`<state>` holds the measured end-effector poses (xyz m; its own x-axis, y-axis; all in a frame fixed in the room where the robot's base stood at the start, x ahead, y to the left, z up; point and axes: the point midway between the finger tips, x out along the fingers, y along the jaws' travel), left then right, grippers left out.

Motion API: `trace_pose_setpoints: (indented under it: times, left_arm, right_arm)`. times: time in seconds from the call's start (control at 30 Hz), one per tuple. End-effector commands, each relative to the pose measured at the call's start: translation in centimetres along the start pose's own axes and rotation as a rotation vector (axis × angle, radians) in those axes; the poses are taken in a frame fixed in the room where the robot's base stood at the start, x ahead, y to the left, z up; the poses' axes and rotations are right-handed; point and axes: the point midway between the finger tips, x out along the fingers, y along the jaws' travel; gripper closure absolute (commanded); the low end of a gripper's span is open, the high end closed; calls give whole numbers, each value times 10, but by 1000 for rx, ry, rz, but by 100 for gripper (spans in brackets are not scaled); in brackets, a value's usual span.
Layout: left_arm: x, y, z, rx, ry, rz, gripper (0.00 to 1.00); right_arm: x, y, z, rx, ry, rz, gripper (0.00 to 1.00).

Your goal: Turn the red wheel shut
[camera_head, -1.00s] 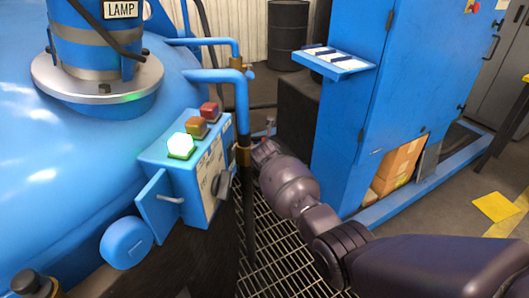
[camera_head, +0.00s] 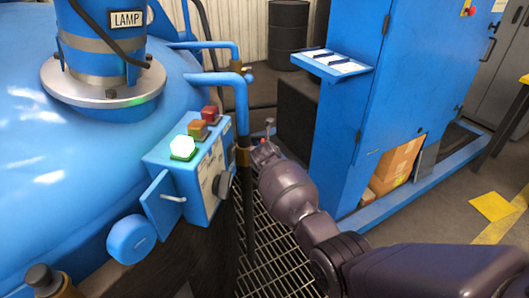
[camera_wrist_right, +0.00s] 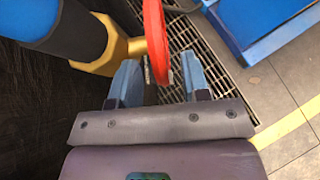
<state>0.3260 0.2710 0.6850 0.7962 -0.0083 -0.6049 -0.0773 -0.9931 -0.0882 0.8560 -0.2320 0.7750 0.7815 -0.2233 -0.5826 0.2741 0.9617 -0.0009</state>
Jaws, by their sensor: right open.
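The red wheel (camera_wrist_right: 157,40) shows nearly edge-on in the right wrist view, beside a brass valve body (camera_wrist_right: 105,52) on a blue and black pipe. My right gripper (camera_wrist_right: 160,64) is open, with one blue-grey finger on each side of the wheel's lower rim. I cannot tell whether either finger touches the rim. In the head view my right gripper (camera_head: 263,152) is at the upright pipe behind the control box, and its fingers are hard to make out. My left gripper is not in view.
A blue control box (camera_head: 190,165) with green, orange and red lamps stands left of my right arm. A blue cabinet (camera_head: 400,90) with a small shelf (camera_head: 335,63) stands to the right. Metal grating (camera_head: 262,255) lies below. A dark drum (camera_head: 288,35) stands at the back.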

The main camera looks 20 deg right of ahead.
Motion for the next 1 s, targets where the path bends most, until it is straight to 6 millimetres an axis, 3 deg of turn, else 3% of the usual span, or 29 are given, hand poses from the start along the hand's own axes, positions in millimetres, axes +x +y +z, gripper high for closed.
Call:
trace_pose_setpoints:
  times: [0.03, 0.1, 0.4, 1.0]
  left_arm:
    - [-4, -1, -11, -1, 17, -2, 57]
    - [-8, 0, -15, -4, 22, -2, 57]
    - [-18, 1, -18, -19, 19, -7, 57]
    - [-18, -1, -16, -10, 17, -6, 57]
  right_arm:
    - [-17, 1, 11, 5, -12, 3, 57]
    - [-29, 1, 11, 6, -11, 3, 57]
    - [-66, 0, 4, 3, -4, 1, 57]
    - [-74, -4, 6, -33, -35, -14, 57]
